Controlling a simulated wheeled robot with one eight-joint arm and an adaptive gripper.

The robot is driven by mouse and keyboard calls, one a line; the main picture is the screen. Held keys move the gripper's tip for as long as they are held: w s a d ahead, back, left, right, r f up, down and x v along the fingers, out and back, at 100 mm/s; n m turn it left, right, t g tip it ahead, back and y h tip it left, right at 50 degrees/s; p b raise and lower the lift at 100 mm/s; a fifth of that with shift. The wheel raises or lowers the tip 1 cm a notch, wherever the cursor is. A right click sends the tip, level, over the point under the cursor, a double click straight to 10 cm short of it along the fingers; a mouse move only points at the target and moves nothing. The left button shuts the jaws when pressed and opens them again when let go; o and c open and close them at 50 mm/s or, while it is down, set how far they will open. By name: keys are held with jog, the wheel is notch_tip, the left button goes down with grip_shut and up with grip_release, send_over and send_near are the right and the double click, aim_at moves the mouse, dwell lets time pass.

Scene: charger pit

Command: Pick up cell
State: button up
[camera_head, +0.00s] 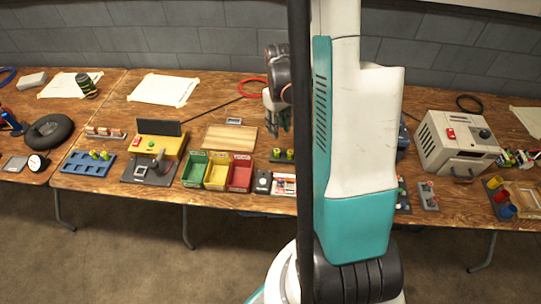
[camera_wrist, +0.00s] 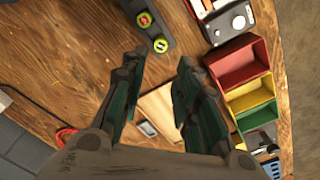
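Two more yellow-green cells (camera_head: 99,155) stand in a blue tray (camera_head: 75,167) at the left. My gripper (camera_wrist: 161,59) is open with nothing between its fingers. Its tips appear just below the lower cell in the wrist view. In the head view my gripper (camera_head: 275,122) hangs above the table, apart from the holder.
Green, yellow and red bins (camera_head: 214,183) stand left of the holder, with a wooden board (camera_head: 228,138) behind them. A yellow station (camera_head: 153,146) stands further left. My arm hides the table's middle right.

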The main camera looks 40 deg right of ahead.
aim_at(277, 151)
notch_tip(277, 151, down, 13)
jog(key=b, duration=0.5)
jog(key=shift+w+f, duration=0.15)
jog(key=shift+f, duration=0.05)
jog(key=shift+a+r, duration=0.1)
grip_shut()
